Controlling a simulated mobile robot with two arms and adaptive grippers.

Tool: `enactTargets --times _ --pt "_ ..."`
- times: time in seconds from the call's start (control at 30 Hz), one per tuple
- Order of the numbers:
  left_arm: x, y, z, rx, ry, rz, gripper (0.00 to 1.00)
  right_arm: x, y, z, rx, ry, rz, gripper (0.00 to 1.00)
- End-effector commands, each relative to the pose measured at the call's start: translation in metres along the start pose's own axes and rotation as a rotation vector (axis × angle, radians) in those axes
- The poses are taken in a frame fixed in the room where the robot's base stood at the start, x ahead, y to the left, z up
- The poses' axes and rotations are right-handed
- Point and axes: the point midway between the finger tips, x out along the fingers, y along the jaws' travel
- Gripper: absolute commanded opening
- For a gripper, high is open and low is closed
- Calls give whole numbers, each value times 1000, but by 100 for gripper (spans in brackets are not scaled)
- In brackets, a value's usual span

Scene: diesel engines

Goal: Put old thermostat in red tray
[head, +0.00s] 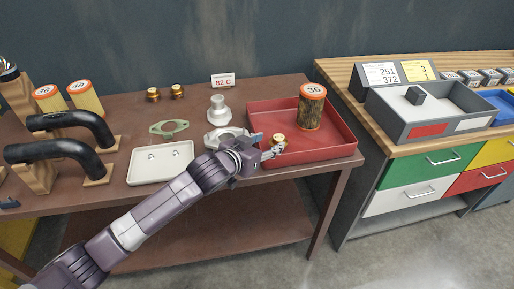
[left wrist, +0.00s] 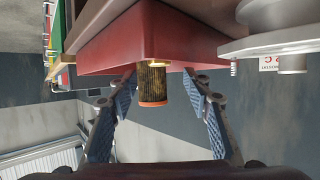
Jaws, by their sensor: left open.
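A small brass thermostat (head: 278,139) is at the front left of the red tray (head: 340,150), right by my left gripper's fingertips. My left gripper (head: 272,150) reaches over the tray's front left edge with its fingers open. In the left wrist view, which is upside down, the fingers (left wrist: 162,82) are spread with nothing held between them. The red tray (left wrist: 100,55) shows beyond them, with a brass glint (left wrist: 186,64) at its edge. I cannot tell whether the thermostat touches a finger. My right gripper is not in view.
A used filter marked 36 (head: 311,108) stands in the red tray. Two brass thermostats (head: 165,93) stand at the table's back by an 82 C sign (head: 223,80). A metal housing (head: 222,137), green gasket (head: 169,128) and white tray (head: 160,163) lie left of my gripper.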

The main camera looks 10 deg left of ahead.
Motion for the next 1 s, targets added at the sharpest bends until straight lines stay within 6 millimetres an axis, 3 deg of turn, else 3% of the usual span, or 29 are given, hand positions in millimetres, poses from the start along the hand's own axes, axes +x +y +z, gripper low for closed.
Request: enactTargets --times 0.2,0.4,1.0 --pt "-40 1 1 2 1 2 45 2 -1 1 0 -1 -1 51" --pt "-62 0 0 1 0 0 45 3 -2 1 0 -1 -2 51" --pt "-68 1 0 0 -1 1 45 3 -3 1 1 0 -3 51"
